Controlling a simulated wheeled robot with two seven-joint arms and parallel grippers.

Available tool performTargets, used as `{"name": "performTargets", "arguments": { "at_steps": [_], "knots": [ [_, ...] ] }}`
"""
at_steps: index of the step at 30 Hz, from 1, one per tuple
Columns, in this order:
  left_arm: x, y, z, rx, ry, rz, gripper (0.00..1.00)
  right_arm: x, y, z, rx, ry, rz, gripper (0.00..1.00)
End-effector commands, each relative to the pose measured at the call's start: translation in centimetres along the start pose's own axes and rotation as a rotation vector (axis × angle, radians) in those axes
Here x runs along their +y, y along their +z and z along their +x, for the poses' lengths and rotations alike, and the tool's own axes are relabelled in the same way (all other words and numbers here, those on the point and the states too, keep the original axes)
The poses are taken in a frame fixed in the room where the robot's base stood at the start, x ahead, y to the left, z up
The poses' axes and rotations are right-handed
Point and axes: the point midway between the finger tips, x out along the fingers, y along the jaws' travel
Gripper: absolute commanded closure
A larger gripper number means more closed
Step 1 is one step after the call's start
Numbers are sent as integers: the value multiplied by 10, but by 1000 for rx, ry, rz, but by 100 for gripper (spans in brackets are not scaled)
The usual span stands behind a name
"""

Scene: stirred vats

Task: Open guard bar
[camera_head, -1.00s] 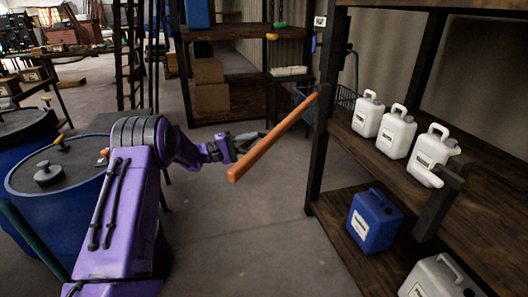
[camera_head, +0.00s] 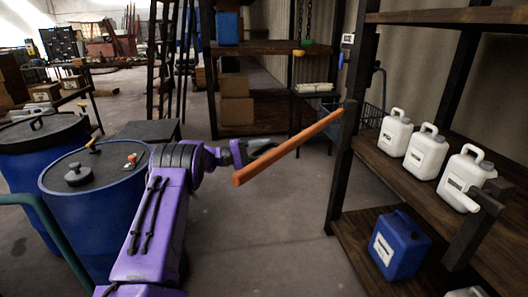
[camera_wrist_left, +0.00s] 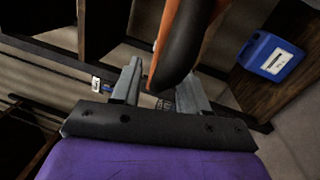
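The orange guard bar (camera_head: 290,145) slants from a dark shelf post (camera_head: 343,165) at its upper right to a free end at its lower left. My left gripper (camera_head: 264,147) is beside the bar on its far side, close to its middle. In the left wrist view, the two grey fingers (camera_wrist_left: 158,88) stand apart and the orange bar (camera_wrist_left: 168,28) with a dark rounded part crosses in front of the gap between them. I cannot tell whether the fingers touch it. My right gripper is out of view.
Wooden shelving at the right holds white jugs (camera_head: 427,152) and a blue jug (camera_head: 399,244). A grey bracket (camera_head: 487,200) sits on its near post. Blue drums (camera_head: 95,215) stand at the left beside my arm. The floor (camera_head: 265,240) below the bar is clear.

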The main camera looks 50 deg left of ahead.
Motion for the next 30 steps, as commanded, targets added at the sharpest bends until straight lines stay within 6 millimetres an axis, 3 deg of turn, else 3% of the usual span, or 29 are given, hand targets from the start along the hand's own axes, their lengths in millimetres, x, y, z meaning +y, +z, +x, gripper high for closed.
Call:
{"name": "performTargets", "arguments": {
  "at_steps": [8, 21, 30],
  "knots": [
    [0, 0, -3, 0, 1, -1, 57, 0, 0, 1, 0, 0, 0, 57],
    [-1, 0, -94, 2, 1, 0, 57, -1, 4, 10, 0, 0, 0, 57],
    [0, 1, -107, 0, 0, 0, 57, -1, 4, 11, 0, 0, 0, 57]
  ]
}}
